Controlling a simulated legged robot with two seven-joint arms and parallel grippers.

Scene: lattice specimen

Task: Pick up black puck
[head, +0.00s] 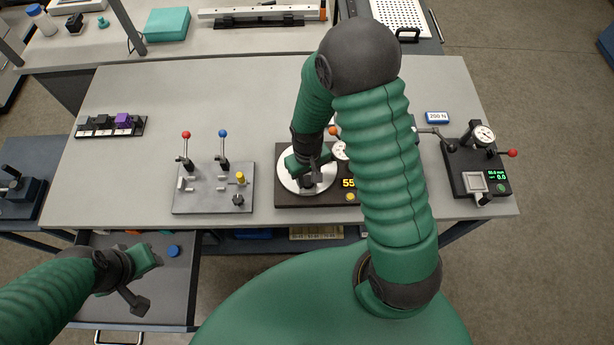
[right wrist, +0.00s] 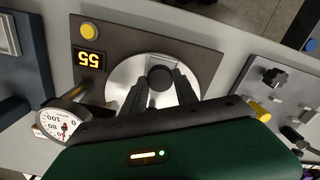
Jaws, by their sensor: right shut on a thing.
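The black puck (right wrist: 160,78) shows in the right wrist view as a round dark disc over a silver round plate (right wrist: 125,75). My right gripper (right wrist: 160,87) is shut on it, with one dark finger on each side. In the head view my right gripper (head: 309,180) points down at the silver plate (head: 325,184) and largely hides the puck. I cannot tell whether the puck touches the plate. My left gripper (head: 143,279) is over the open drawer at the lower left, away from the puck; its finger gap is unclear.
The plate's dark device (head: 290,154) has a display reading 55. A grey lever panel (head: 208,203) stands left of it, and a gauge device (head: 465,172) stands right. A rack of small blocks (head: 112,126) is at the left. A blue cap (head: 173,250) lies in the drawer (head: 180,300).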

